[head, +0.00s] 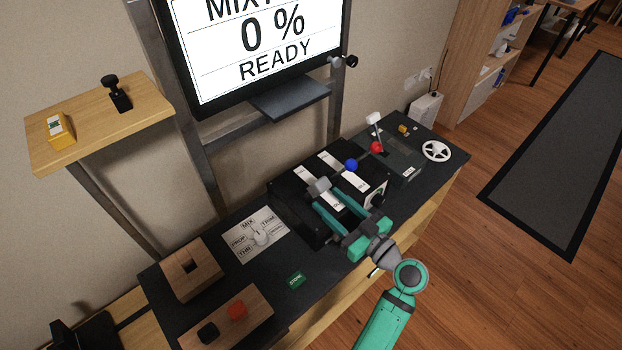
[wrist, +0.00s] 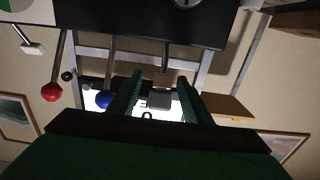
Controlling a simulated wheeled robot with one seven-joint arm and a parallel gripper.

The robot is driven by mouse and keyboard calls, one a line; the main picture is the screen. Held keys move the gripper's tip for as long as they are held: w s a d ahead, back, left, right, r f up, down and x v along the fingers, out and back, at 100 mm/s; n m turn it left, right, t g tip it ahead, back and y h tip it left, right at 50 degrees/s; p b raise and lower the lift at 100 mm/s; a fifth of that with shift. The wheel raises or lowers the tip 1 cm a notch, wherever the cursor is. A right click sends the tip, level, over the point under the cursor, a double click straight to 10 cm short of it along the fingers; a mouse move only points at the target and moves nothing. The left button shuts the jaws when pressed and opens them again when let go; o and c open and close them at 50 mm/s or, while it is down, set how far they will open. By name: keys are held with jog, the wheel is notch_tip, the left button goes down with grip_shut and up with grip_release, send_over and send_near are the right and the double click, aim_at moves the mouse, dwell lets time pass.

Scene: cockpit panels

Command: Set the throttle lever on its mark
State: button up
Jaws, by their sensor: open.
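The lever box (head: 292,204) is black with white scale strips and stands on the dark bench top. A lever with a grey block knob (head: 318,187), apparently the throttle, rises from it; the knob also shows in the wrist view (wrist: 160,99). A blue ball-knob lever (head: 351,165) and a red ball-knob lever (head: 376,147) stand to its right. My gripper (head: 326,199) is open, its two green fingers reaching toward the grey knob. In the wrist view the knob appears between the fingers; contact cannot be told. The throttle's mark cannot be made out.
The screen (head: 262,45) reads "MIX", "0 %" and "READY". A selector plate (head: 275,223) with a pointer knob lies left of the lever box. A wooden socket block (head: 190,270), a green block (head: 296,279) and a white handwheel (head: 436,151) are also on the bench.

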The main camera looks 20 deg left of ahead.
jog(key=x, duration=0.9)
jog(key=shift+s+a, duration=0.2)
jog(key=shift+s, duration=0.1)
grip_shut()
